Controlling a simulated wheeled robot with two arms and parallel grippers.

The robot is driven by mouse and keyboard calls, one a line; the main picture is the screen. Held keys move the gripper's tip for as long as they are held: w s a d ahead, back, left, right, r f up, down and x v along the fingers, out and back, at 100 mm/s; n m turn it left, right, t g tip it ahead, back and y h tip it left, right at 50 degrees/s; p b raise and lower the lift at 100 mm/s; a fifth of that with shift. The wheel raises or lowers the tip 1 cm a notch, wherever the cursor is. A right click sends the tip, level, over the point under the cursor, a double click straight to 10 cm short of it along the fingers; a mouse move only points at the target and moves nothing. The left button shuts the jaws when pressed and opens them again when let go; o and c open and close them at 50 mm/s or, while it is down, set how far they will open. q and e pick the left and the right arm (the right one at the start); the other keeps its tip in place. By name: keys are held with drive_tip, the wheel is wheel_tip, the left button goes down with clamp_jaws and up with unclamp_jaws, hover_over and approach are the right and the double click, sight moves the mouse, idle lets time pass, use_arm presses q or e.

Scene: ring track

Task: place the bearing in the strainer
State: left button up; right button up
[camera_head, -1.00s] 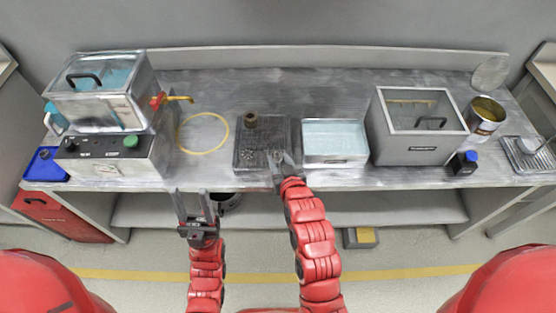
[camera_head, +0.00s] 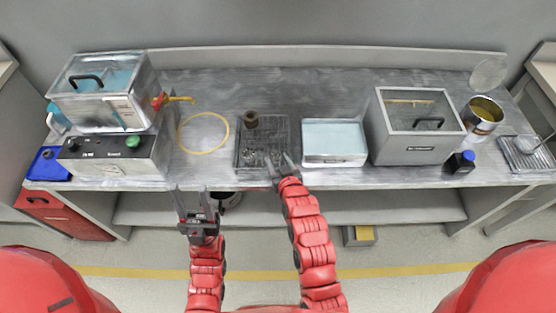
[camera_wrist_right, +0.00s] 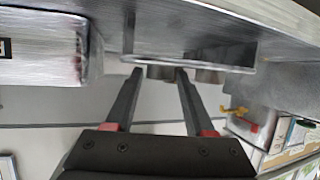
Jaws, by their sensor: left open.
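A brown ring-shaped part (camera_head: 251,119), which may be the bearing, stands at the back of a dark shallow tray (camera_head: 240,152). Small parts lie in the tray's front half, too small to tell apart. I cannot identify the strainer with certainty. My right gripper (camera_head: 280,160) is open at the tray's front right corner. In the right wrist view its fingers (camera_wrist_right: 159,74) are apart, with brownish shapes beyond the tips and nothing clearly held. My left gripper (camera_head: 194,190) is open and empty in front of the bench edge, left of the tray.
A yellow ring (camera_head: 181,137) and a machine (camera_head: 110,157) are left. A dark bin is below the bench edge.

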drive_tip(key=shift+o, duration=1.1)
